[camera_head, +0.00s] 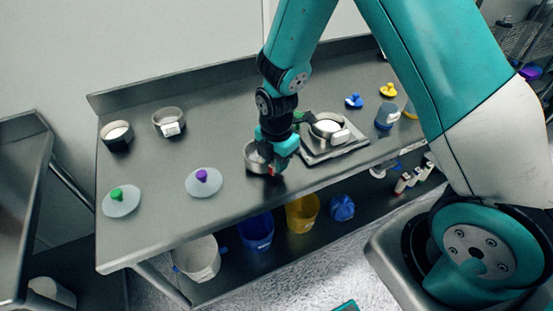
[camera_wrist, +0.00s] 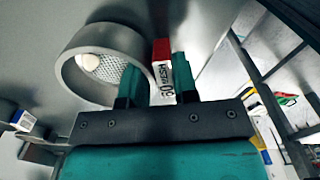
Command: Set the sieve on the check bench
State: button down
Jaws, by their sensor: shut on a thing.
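The sieve (camera_head: 251,160) is a round grey metal ring with a mesh floor; in the wrist view (camera_wrist: 66,75) a pale round lump lies on its mesh. A red and white tab marked MESH 30 (camera_wrist: 162,75) stands at its rim. My gripper (camera_head: 272,170) is shut on this tab, which lies between the two teal fingers in the wrist view (camera_wrist: 158,88). The sieve is at the front middle of the steel bench (camera_head: 160,215); I cannot tell whether it touches the top. Which bench is the check bench is not marked.
A square plate (camera_head: 313,158) with a white-filled pan (camera_head: 328,127) stands right of my gripper. Lids with purple (camera_head: 202,176) and green (camera_head: 117,194) knobs, and two more round pans (camera_head: 116,136), lie left. Another steel bench (camera_head: 20,160) is at far left. Bins sit below.

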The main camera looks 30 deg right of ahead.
jog(key=shift+f, duration=0.25)
jog(key=shift+f, duration=0.2)
jog(key=c, duration=0.9)
grip_release()
jog(key=shift+r, duration=0.2)
notch_tip(320, 180, up, 12)
jog(key=b, duration=0.2)
jog(key=s+a+r+m+y, duration=0.1)
jog(key=s+a+r+m, duration=0.1)
jog(key=s+r+m, duration=0.2)
jog(key=s+a+r+m+y, duration=0.1)
jog(key=s+r+m, duration=0.3)
jog(key=s, duration=0.5)
jog(key=s+a+r+m+y, duration=0.2)
jog(key=s+a+r+m, duration=0.1)
jog(key=s+m, duration=0.4)
jog(key=shift+a+r, duration=0.3)
jog(key=shift+r, duration=0.4)
